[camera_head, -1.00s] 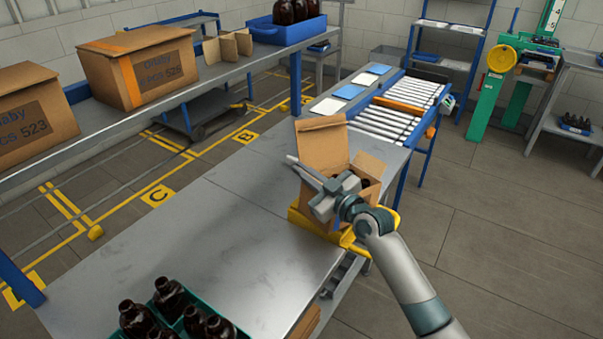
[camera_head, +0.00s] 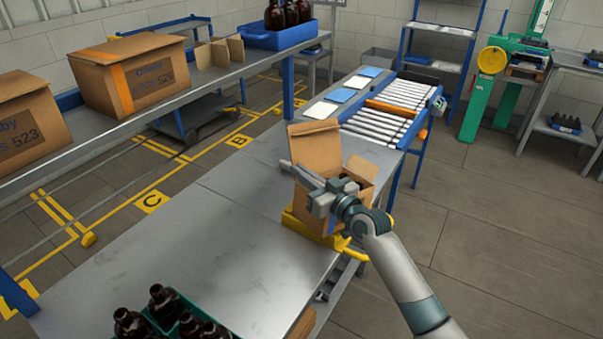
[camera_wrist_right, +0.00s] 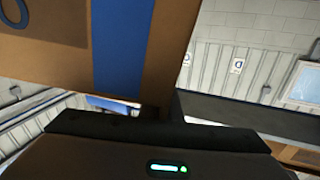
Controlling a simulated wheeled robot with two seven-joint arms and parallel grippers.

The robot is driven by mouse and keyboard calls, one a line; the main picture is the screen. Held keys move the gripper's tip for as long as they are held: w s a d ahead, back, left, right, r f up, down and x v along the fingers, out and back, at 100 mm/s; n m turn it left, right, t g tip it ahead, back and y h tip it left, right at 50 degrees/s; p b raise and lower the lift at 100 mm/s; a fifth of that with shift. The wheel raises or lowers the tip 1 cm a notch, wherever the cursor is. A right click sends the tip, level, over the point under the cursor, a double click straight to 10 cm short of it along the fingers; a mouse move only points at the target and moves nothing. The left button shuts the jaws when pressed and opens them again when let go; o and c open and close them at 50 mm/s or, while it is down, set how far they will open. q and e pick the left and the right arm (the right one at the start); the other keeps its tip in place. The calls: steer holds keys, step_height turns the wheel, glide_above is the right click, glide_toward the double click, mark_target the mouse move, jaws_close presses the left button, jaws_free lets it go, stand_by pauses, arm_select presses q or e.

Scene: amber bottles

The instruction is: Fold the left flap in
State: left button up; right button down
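An open cardboard box (camera_head: 334,218) stands in a yellow holder (camera_head: 300,229) at the right edge of the metal bench. A tall flap (camera_head: 315,150) stands up at its back left, and another flap (camera_head: 362,168) stands at the right. Dark bottle tops show inside. My right gripper (camera_head: 285,163) reaches across the box from the right, its narrow fingers together and pointing left, in front of the tall flap. Contact with it cannot be told. In the right wrist view a cardboard panel with a blue stripe (camera_wrist_right: 122,45) is very close. My left gripper is out of view.
A green crate (camera_head: 178,308) of amber bottles stands at the near end of the bench. The bench top (camera_head: 190,235) between is clear. A roller conveyor (camera_head: 385,122) lies beyond the box. Closed cartons (camera_head: 130,75) stand on the left shelf.

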steer(key=c, duration=2)
jaws_free()
steer(key=shift+s, duration=0.1)
